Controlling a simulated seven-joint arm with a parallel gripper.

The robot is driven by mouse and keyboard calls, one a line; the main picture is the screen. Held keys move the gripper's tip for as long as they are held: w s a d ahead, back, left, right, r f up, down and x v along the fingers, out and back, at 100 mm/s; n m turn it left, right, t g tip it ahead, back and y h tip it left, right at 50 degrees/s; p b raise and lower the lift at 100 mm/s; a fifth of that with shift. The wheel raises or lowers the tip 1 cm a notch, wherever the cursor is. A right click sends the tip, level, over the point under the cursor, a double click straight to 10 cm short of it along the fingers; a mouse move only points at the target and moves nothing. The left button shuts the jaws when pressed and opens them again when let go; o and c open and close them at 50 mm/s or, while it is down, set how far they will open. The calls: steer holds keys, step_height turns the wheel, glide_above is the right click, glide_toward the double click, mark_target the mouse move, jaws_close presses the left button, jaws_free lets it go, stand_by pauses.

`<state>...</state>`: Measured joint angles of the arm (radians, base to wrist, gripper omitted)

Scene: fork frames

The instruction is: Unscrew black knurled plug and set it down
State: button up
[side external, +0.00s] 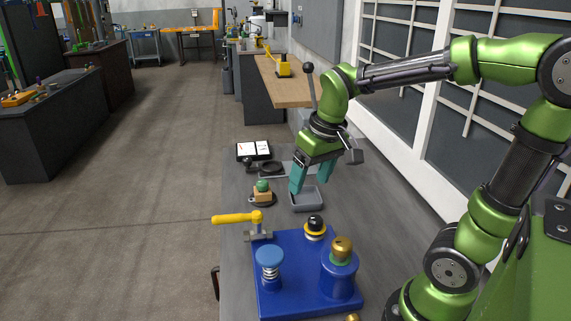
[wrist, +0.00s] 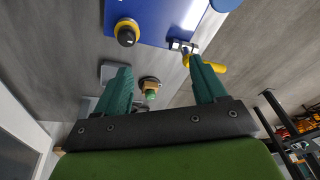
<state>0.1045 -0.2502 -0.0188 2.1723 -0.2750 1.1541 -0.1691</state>
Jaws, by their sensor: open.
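The black knurled plug (side external: 315,222) sits upright in a yellow ring at the far edge of the blue fixture (side external: 290,246). In the wrist view the plug (wrist: 127,37) shows near the top, left of centre, beyond my fingers. My gripper (side external: 312,181) is open and empty, its teal fingers pointing down above the area of a grey tray (side external: 308,208), behind the plug and apart from it. In the wrist view the gap between my fingertips (wrist: 161,65) holds nothing. The tray is partly hidden by my left finger there.
The blue fixture also carries a yellow lever (side external: 236,218), a blue knob on a spring (side external: 270,257) and a brass dome (side external: 342,246). A wooden block with a green top (side external: 263,190) stands left of the tray. Bare grey bench (side external: 385,220) lies right of the tray.

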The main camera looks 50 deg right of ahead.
mark_target(317, 219)
steer(key=w+d+n+g+h, duration=0.1)
steer(key=w+d+n+g, duration=0.15)
steer(key=d, duration=0.25)
steer(key=shift+m+g, duration=0.25)
steer(key=f, duration=0.5)
steer(key=d+f, duration=0.1)
steer(key=f, duration=0.4)
steer(key=s+f, duration=0.1)
steer(key=f, duration=0.5)
steer(key=shift+d+f, duration=0.1)
steer(key=shift+d, duration=0.1)
steer(key=c, duration=1.2)
steer(key=shift+n, duration=0.8)
